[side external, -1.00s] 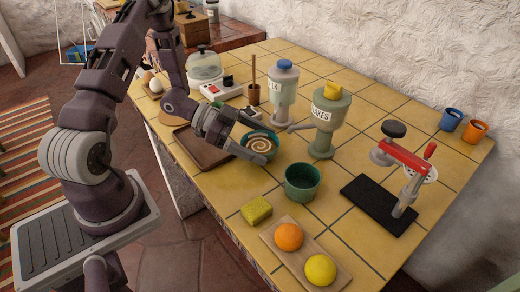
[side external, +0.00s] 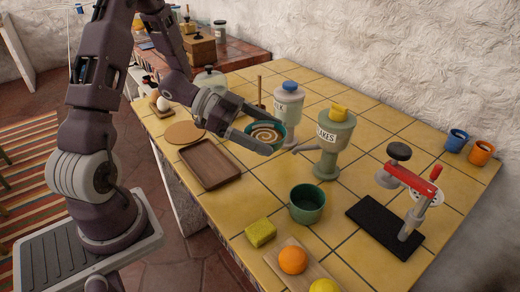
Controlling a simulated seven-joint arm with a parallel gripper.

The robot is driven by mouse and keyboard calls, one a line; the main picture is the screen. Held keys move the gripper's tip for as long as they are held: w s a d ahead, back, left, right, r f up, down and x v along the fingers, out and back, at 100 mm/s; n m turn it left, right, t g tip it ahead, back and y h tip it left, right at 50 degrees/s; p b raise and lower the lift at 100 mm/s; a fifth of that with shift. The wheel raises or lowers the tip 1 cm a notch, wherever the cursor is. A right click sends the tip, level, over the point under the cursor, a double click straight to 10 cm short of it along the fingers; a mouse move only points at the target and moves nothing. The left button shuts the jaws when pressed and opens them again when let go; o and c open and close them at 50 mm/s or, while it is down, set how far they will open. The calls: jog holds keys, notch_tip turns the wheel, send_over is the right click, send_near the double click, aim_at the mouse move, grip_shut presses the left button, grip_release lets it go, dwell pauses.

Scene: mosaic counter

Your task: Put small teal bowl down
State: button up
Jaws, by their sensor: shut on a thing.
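The small teal bowl (side external: 283,130) has a brown and cream swirl inside. It is in my gripper (side external: 266,130), which is shut on its side, with one finger across the near side. The bowl looks roughly level and seems to be above the counter, though the gap beneath it is hard to judge. It lies to the right of the brown tray (side external: 209,164) and left of the flakes dispenser (side external: 334,140). The far finger is partly hidden.
A dark green pot (side external: 307,203) stands in front, with a yellow sponge (side external: 260,233) and a fruit board (side external: 294,261) nearer. The milk dispenser (side external: 288,105) stands close behind the bowl. The tray is empty. Yellow tiles (side external: 262,190) between tray and pot are clear.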

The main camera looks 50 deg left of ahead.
notch_tip(320, 180, up, 7)
jog(key=w+d+r+n+t+y, duration=0.35)
jog(key=w+r, duration=0.35)
jog(key=w, duration=0.4)
jog(key=w+a+r+n+t+y, duration=0.1)
jog(key=w+a+r+n+y, duration=0.2)
jog(key=w+a+n+y, duration=0.45)
jog(key=s+n+y, duration=0.1)
jog(key=n+y, duration=0.1)
jog(key=s+a+f+n+g+y, duration=0.1)
jog(key=s+n+y, duration=0.1)
jog(key=y, duration=0.1)
jog(key=s+a+f+n+g+y, duration=0.1)
jog(key=n+y, duration=0.1)
jog(key=shift+s+a+y, duration=0.25)
jog(key=shift+s+y, duration=0.05)
jog(key=s+a+f+n+g+y, duration=0.1)
jog(key=s+f+n+g+y, duration=0.2)
jog(key=s, duration=0.5)
jog(key=s+a+f+n+g+y, duration=0.1)
jog(key=s+f+n+g, duration=0.25)
jog(key=s, duration=0.45)
jog(key=s+a+f+n+g+y, duration=0.2)
jog(key=s+n+g, duration=0.3)
jog(key=s, duration=0.3)
jog(key=shift+h, duration=0.3)
jog(key=f, duration=1.5)
jog(key=shift+w+d, duration=0.2)
jog(key=shift+f, duration=0.1)
